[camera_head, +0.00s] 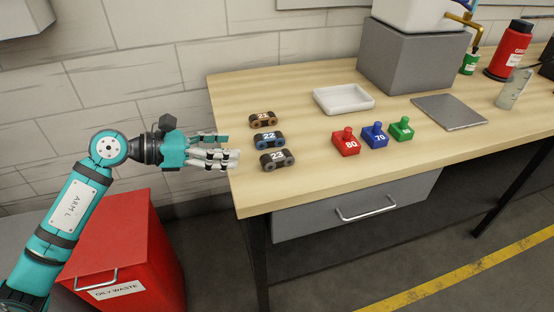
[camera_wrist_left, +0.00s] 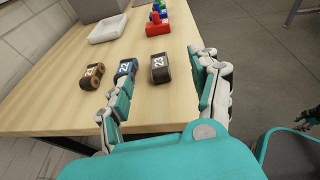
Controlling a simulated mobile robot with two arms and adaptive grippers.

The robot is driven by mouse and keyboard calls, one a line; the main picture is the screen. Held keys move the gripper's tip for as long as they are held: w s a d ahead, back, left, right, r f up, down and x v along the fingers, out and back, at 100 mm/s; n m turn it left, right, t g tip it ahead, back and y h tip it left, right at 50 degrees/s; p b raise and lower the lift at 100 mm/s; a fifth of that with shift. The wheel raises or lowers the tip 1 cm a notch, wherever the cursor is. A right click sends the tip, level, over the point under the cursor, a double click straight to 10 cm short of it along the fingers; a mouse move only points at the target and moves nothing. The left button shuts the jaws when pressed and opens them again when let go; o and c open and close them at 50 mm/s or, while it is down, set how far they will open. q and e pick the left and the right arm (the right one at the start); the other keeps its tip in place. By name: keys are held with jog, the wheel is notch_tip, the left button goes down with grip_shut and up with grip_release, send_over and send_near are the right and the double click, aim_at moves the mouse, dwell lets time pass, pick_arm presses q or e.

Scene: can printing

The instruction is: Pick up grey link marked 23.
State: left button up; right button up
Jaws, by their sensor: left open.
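The grey link marked 23 (camera_head: 277,160) lies on the wooden table near its left edge, nearest the front of three links. In the left wrist view the grey link (camera_wrist_left: 160,68) stands ahead, between the lines of my fingers. The blue link marked 22 (camera_head: 268,139) and the brown link (camera_head: 263,119) lie behind it in a row. My left gripper (camera_head: 231,148) is open and empty, just left of the links at the table's left edge, apart from them. At the right edge of the left wrist view, a small cut-off part looks like my right gripper (camera_wrist_left: 308,117); its state is unclear.
Red (camera_head: 346,145), blue (camera_head: 374,137) and green (camera_head: 401,130) knobbed blocks stand right of the links. A white tray (camera_head: 343,108) and a grey plate (camera_head: 449,116) lie farther back. A red waste bin (camera_head: 120,250) stands below my left arm. Bare wood surrounds the links.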

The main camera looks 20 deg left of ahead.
pick_arm(q)
jog(key=y+p, duration=0.1)
jog(key=p, duration=0.2)
send_near(288, 152)
jog(key=x, duration=0.4)
jog(key=shift+d+f, duration=0.1)
jog(key=shift+f, duration=0.05)
jog(key=p+x, duration=0.1)
jog(key=x, duration=0.4)
jog(key=shift+w+d, duration=0.1)
jog(key=shift+w, duration=0.05)
jog(key=c, duration=1.3)
